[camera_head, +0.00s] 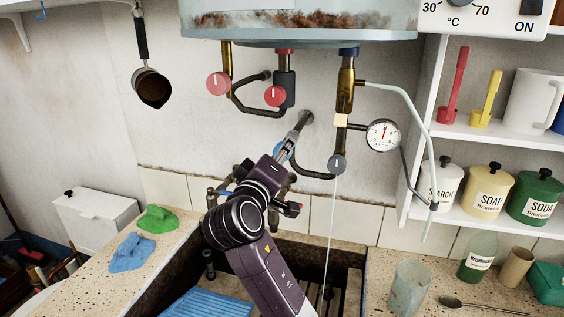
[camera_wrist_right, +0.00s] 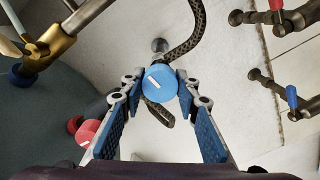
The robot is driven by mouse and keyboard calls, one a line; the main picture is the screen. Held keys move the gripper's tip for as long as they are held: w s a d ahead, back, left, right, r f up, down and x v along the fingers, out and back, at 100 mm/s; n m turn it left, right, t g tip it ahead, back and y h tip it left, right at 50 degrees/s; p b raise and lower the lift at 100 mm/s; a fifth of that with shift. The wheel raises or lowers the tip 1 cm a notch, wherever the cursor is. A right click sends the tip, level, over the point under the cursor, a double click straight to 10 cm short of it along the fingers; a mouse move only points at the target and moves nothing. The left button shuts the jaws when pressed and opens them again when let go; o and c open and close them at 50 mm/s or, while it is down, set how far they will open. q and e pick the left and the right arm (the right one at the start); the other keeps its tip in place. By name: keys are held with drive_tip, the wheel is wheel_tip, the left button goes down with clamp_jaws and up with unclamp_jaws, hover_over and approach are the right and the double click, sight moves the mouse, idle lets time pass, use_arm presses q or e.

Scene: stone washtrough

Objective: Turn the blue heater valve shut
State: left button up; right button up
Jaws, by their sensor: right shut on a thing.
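The blue heater valve (camera_wrist_right: 160,82) is a round knob with a short slanted white mark. In the right wrist view it sits between the fingertips of my right gripper (camera_wrist_right: 160,88), which is shut on it from both sides. In the head view my right gripper (camera_head: 291,143) reaches up to it beneath the heater (camera_head: 300,20). Only a blue edge of the valve (camera_head: 278,149) shows there beside the fingers; the rest is hidden. My left gripper is not in view.
Red knobs (camera_head: 218,83) hang under the heater. Right of my gripper are a grey knob (camera_head: 337,163), a thin water stream and a pressure gauge (camera_head: 383,134). Below lies the stone trough (camera_head: 345,262) with taps behind my arm. Shelves (camera_head: 480,132) stand at the right.

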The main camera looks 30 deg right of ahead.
drive_tip(key=shift+r+m+b, duration=0.15)
drive_tip(key=shift+m+b, duration=0.45)
drive_tip(key=shift+m, duration=0.3)
drive_tip(key=shift+r, duration=0.1)
drive_tip(key=o, duration=1.2)
drive_tip(key=shift+c, duration=0.2)
